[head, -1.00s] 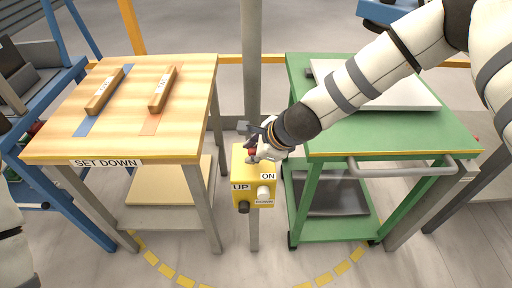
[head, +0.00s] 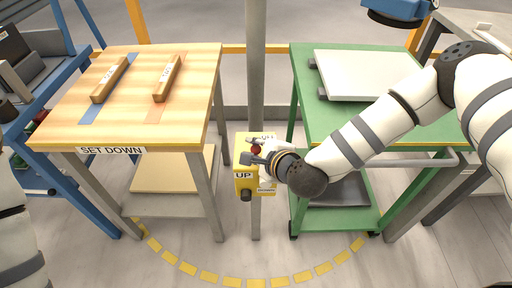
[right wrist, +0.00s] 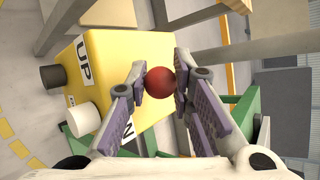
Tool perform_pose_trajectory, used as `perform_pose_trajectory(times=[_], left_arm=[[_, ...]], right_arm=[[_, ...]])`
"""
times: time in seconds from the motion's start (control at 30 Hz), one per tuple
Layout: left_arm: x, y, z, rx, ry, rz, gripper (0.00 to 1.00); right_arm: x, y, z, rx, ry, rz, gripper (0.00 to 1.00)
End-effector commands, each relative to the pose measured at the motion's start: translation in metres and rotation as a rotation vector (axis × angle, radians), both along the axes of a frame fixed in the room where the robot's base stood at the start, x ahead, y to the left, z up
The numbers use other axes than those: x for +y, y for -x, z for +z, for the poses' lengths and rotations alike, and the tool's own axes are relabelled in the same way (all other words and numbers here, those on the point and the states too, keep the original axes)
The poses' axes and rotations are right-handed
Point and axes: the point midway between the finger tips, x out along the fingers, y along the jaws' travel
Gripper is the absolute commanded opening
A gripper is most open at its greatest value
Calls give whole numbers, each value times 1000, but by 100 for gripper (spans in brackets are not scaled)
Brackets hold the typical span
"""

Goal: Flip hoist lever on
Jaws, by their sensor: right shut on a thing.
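A yellow control box (head: 242,183) is mounted on a grey post, with a white button, a black button and an UP label. The hoist lever's red ball knob (head: 256,149) is at its upper part, just below a partly covered OFF label. My right gripper (head: 257,153) reaches in from the right and is shut on the knob. In the right wrist view the red knob (right wrist: 160,81) sits between the two fingertips (right wrist: 161,82). The lever's shaft is hidden. The ON label is covered in the head view. My left gripper is out of view.
A wooden SET DOWN table (head: 70,125) with two wooden blocks stands left. A green cart (head: 310,110) carrying a pale slab (head: 365,72) stands right, below my right arm. The grey post (head: 256,60) rises between them. A dashed yellow line curves across the floor in front.

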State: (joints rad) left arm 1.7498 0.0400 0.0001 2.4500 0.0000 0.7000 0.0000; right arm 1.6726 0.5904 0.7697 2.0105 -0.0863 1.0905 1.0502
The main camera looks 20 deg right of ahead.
Motion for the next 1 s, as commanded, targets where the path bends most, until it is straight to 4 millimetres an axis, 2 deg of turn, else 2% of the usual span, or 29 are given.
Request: perform_pose_trajectory(times=[0.3, 0.33, 0.4, 0.77, 0.87, 1.0], left_arm=[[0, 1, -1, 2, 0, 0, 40], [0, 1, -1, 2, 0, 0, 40], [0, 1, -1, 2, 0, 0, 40], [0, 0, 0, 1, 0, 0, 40], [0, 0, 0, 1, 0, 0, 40], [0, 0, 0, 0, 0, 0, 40]], right_arm=[[-2, 1, -3, 5, 3, -3, 0], [-2, 1, -3, 6, 4, -4, 26], [-2, 1, -3, 6, 4, -4, 41], [-2, 5, 1, 4, 1, -1, 42], [-5, 21, 12, 4, 0, -1, 42], [-12, 54, 33, 4, -1, -1, 42]])
